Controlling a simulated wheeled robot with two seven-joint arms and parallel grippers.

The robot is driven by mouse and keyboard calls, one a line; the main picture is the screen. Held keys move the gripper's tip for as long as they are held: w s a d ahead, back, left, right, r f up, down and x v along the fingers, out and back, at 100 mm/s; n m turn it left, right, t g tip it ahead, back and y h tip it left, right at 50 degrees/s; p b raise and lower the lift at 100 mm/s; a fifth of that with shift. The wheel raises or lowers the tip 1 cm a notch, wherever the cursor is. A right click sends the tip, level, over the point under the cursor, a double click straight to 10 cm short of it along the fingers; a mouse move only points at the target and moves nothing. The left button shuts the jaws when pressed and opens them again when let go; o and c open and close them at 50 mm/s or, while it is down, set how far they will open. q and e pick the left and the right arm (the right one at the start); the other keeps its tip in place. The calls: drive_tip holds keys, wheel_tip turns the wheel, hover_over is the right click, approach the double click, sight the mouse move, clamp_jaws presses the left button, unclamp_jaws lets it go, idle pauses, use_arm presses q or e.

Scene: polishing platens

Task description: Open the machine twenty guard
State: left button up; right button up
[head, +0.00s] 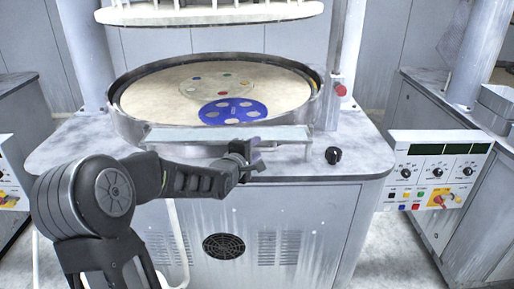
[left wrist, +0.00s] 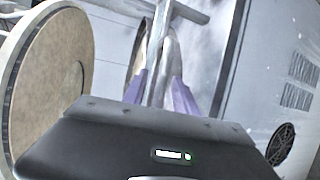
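The machine's guard (head: 228,134) is a long pale strip along the front rim of the round platen basin (head: 128,124), above the worktop. My left gripper (head: 247,158) is at the strip's front, right of its middle. In the left wrist view the two purple fingers (left wrist: 164,85) stand apart on either side of a thin grey bar (left wrist: 160,50). This bar meets a crosspiece at the top of that view. I cannot tell whether the fingers press on the bar. My right gripper is in neither view. No number showing which machine is twenty can be read.
A blue carrier disc (head: 233,111) lies on the beige platen. A black knob (head: 333,155) stands on the worktop to the right, and a red button (head: 340,90) is on the post. A control panel (head: 437,172) is at right. An upper head (head: 210,14) hangs above the platen.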

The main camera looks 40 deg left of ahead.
use_arm(q)
drive_tip(key=shift+x, duration=0.95)
drive_tip(key=shift+f, duration=0.1)
clamp_jaws()
drive_tip(key=shift+f, duration=0.1)
